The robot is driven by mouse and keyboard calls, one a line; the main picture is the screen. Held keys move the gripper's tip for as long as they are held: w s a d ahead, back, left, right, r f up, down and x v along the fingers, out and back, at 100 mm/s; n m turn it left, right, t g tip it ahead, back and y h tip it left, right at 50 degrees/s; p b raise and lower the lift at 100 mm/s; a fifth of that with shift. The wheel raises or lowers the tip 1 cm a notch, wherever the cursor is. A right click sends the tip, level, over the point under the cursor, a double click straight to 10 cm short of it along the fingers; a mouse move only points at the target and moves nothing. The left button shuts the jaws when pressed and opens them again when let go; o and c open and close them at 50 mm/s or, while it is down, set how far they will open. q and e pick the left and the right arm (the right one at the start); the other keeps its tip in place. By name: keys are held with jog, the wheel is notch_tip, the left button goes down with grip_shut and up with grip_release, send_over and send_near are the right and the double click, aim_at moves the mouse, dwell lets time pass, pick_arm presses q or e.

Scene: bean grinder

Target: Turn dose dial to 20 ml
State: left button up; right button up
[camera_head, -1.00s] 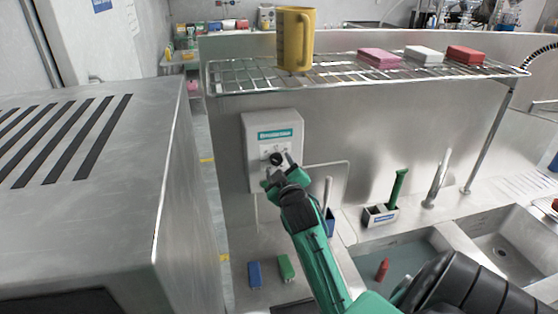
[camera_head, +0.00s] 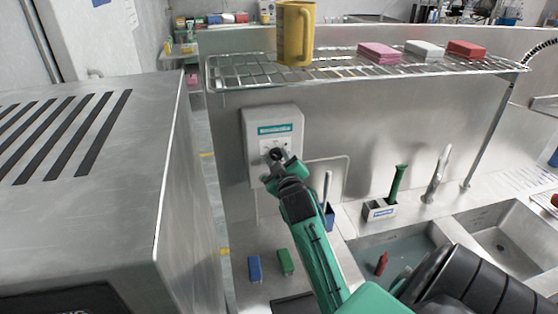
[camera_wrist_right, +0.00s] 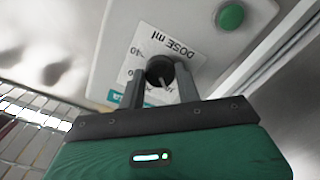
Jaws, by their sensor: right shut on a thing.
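The dose dial is a small black knob (camera_wrist_right: 160,68) on the pale wall box (camera_head: 257,124), which has a teal label. In the right wrist view its panel reads "DOSE ml", with a "40" beside the knob; the other marks are partly hidden. A light line on the knob points down and slightly right there, but I cannot tell which number it is at. My right gripper (camera_head: 277,167) is at the box front, its two grey fingers on either side of the knob and shut on it. It also shows in the right wrist view (camera_wrist_right: 158,82). My left gripper is out of view.
A green button (camera_wrist_right: 231,17) is on the box near the dial. A wire shelf (camera_head: 340,71) above holds a yellow jug (camera_head: 295,34) and several coloured blocks. Blue (camera_head: 254,267) and green (camera_head: 285,262) blocks lie below. A sink (camera_head: 505,232) is at right.

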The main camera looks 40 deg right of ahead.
jog(key=shift+m, duration=0.3)
jog(key=m, duration=0.4)
jog(key=shift+m+p, duration=0.3)
jog(key=shift+p, duration=0.1)
jog(key=shift+m+p, duration=0.4)
jog(key=shift+m, duration=1.8)
jog(key=o, duration=1)
jog(key=shift+w, duration=0.1)
jog(key=shift+c, duration=0.2)
